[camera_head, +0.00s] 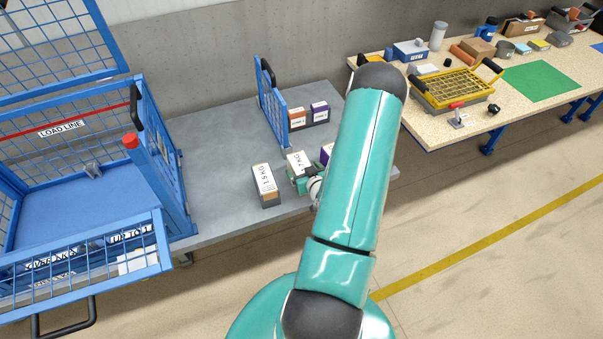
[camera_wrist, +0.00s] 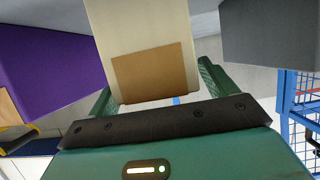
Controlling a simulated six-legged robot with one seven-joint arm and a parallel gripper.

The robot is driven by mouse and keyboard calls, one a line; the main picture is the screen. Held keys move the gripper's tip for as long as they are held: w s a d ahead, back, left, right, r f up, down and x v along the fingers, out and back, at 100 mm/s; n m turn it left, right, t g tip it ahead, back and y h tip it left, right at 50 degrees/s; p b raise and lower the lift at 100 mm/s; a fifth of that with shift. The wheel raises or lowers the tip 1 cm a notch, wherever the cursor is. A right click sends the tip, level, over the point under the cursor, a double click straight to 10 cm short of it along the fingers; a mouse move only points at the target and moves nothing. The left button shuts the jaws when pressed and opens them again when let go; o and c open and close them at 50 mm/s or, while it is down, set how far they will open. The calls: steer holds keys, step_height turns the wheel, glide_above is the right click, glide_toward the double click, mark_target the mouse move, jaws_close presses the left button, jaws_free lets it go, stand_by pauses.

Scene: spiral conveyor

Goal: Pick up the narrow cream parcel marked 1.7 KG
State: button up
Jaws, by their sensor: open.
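The narrow cream parcel (camera_head: 297,160) stands on the grey table, its top label partly readable as 7 KG. In the wrist view the cream parcel (camera_wrist: 140,35) shows a brown patch on its near face. My green gripper (camera_head: 303,180) is at the parcel's near side, partly hidden by my arm. In the wrist view my open gripper (camera_wrist: 158,88) has one finger on each side of the parcel's lower part. Whether the fingers touch it cannot be told.
A cream-topped, dark-sided parcel (camera_head: 264,183) stands close on the left, and a purple parcel (camera_head: 326,151) close on the right. Boxes (camera_head: 308,117) stand behind, beside a blue mesh gate (camera_head: 272,105). A blue cage (camera_head: 70,185) is at the left.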

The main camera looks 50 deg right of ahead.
steer(key=shift+w+d+f, duration=0.15)
steer(key=shift+w+d, duration=0.05)
steer(key=shift+w, duration=0.15)
jaws_close()
steer(key=shift+w+d+r, duration=0.1)
steer(key=shift+r, duration=0.1)
